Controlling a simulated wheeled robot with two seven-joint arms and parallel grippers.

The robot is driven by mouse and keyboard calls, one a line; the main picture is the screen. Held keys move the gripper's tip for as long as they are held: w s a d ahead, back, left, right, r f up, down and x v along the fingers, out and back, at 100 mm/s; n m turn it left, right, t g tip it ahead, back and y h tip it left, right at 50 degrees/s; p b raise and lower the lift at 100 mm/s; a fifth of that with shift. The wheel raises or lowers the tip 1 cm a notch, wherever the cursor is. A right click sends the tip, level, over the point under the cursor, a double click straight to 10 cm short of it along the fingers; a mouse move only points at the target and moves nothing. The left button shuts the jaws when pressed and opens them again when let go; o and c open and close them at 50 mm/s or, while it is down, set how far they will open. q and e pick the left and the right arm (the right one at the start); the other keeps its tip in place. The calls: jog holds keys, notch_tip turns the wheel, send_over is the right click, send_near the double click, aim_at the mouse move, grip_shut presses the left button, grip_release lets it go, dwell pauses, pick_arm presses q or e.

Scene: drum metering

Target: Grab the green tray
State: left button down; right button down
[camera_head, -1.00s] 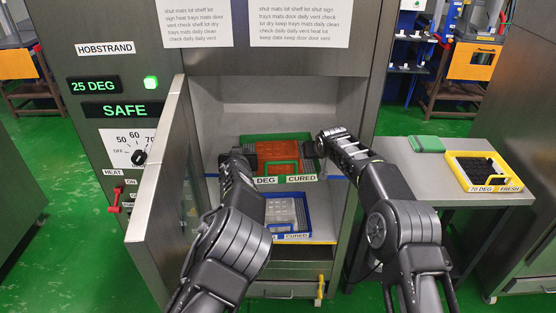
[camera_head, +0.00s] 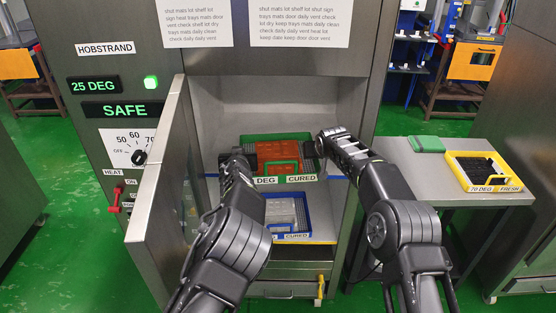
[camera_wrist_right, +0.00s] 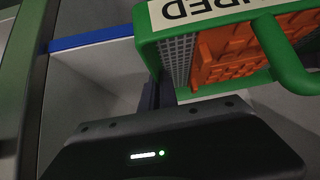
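The green tray (camera_head: 297,178), labelled "DEG CURED" and holding orange mats (camera_head: 280,156), is in the open cabinet above a blue tray. My left gripper (camera_head: 250,157) is at its left side wall and my right gripper (camera_head: 319,147) at its right side wall. In the right wrist view the dark fingers (camera_wrist_right: 158,94) close around the side wall of the green tray (camera_wrist_right: 150,42). The left fingertips are partly hidden, but the gripper looks shut on the left wall.
The blue tray (camera_head: 297,238) with grey contents sits below. The cabinet door (camera_head: 160,190) stands open on the left. A side table (camera_head: 412,160) on the right carries a yellow tray (camera_head: 492,188) and a green flat item (camera_head: 426,144); its near left part is clear.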

pick_arm(q)
jog(key=shift+r, duration=0.1)
pick_arm(e)
jog(key=shift+r, duration=0.15)
dwell(0.7)
